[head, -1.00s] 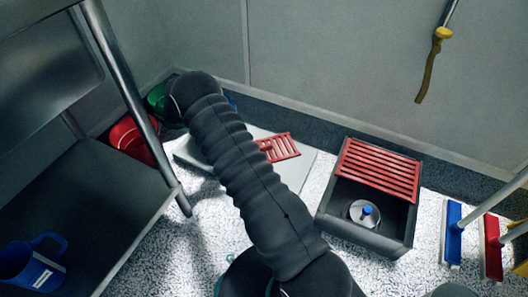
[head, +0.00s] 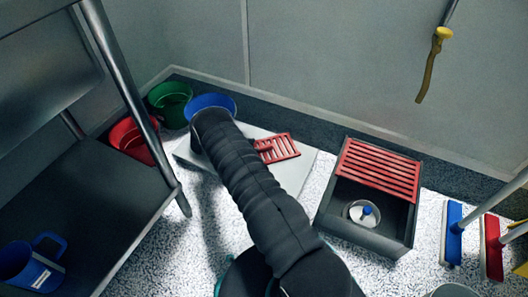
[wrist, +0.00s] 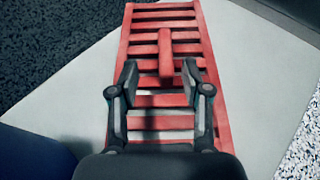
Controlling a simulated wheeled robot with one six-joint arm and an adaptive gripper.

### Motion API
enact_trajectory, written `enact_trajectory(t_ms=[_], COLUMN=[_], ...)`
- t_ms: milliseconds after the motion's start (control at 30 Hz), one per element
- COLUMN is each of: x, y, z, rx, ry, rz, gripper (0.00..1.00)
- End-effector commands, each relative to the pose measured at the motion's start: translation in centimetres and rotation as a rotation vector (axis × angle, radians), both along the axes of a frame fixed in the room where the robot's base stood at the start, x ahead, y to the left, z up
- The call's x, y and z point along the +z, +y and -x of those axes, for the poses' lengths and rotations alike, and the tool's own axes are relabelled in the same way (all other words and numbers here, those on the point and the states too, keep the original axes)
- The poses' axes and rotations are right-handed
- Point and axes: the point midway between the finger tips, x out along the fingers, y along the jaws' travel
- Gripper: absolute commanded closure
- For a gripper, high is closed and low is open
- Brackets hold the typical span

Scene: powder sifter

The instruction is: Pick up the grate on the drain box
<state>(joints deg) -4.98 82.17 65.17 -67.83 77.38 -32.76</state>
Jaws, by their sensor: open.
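The drain box (head: 395,243) is a dark open box on the floor at the right in the head view. A red slatted grate (head: 378,170) covers its back half. A second red grate (head: 283,147) lies flat on a pale grey slab (head: 293,176), partly behind my arm. In the wrist view this second grate (wrist: 151,22) fills the middle, with a raised red bar (wrist: 166,48) along its centre. My gripper (wrist: 160,68) is open and empty above it, its fingertips either side of the bar's near end. My gripper is hidden in the head view.
A round metal piece with a blue knob (head: 367,209) sits in the drain box's open half. Green (head: 168,97), blue (head: 222,101) and red (head: 128,138) buckets stand at the back left. A metal shelf (head: 95,215) is at the left. Brushes stand at the right.

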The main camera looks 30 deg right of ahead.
Motion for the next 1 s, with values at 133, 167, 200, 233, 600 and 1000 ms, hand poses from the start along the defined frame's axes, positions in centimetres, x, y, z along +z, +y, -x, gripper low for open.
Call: enact_trajectory(t_ms=[133, 167, 200, 233, 600, 1000], x=[-0.4, -0.4, -0.4, -0.5, -1.7, -1.9], y=[-0.8, -0.9, -1.1, -1.2, -5.3, -5.8], z=[0.1, 0.2, 0.2, 0.2, 1.4, 1.4], rx=[0.001, 0.001, 0.000, 0.000, -0.001, 0.000], ry=[0.001, 0.000, 0.000, 0.000, 0.002, 0.000], rz=[0.000, 0.000, 0.000, 0.000, 0.001, 0.000], gripper=[0.52, 0.52, 0.52, 0.52, 0.52, 0.80])
